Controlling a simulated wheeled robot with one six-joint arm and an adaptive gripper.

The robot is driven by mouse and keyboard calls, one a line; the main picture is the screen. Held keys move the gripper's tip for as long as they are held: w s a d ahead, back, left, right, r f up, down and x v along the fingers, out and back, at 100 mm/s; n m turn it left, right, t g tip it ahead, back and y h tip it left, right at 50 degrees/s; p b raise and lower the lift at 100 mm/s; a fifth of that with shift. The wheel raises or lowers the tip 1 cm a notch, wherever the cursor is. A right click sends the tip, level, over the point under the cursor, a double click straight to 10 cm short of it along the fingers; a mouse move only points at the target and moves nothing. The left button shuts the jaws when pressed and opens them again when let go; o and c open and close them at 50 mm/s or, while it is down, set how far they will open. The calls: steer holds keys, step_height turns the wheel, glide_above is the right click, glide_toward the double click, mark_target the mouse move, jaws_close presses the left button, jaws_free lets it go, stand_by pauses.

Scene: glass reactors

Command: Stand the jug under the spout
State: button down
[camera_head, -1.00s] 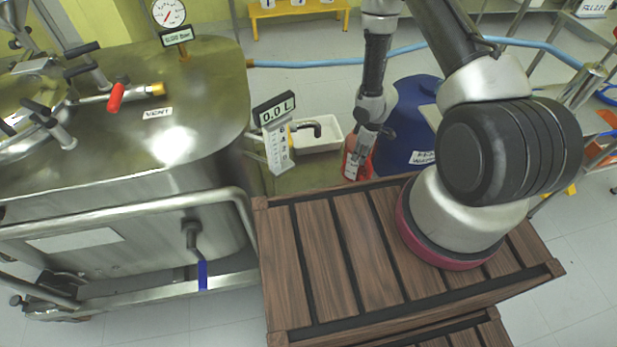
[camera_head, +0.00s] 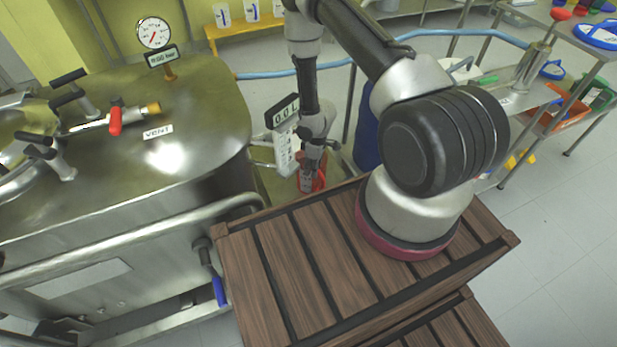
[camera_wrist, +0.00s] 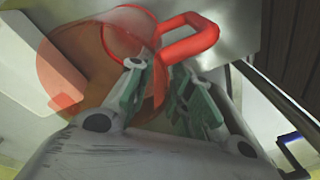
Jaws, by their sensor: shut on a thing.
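The jug (camera_head: 320,183) is red and see-through. In the head view it hangs at the end of my arm, just past the far edge of the slatted wooden top and close to the level gauge. The wrist view shows the jug's round body (camera_wrist: 72,58) and thick red handle (camera_wrist: 190,38). My gripper (camera_head: 310,162) is shut on the jug at the handle side; its green-padded fingers (camera_wrist: 160,92) show in the wrist view. The dark bent spout beside the gauge, seen earlier, is now hidden behind my arm.
The level gauge (camera_head: 287,146) carries a 0.0 L display (camera_head: 283,110). The steel tank (camera_head: 190,130) fills the left, with a rail and a blue-handled valve (camera_head: 219,290). A blue drum (camera_head: 368,140) stands behind my arm. The slatted wooden top (camera_head: 300,265) is bare around my base.

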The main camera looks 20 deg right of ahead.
steer(key=f, duration=0.4)
steer(key=shift+a, duration=0.2)
steer(key=c, duration=1.3)
jaws_free()
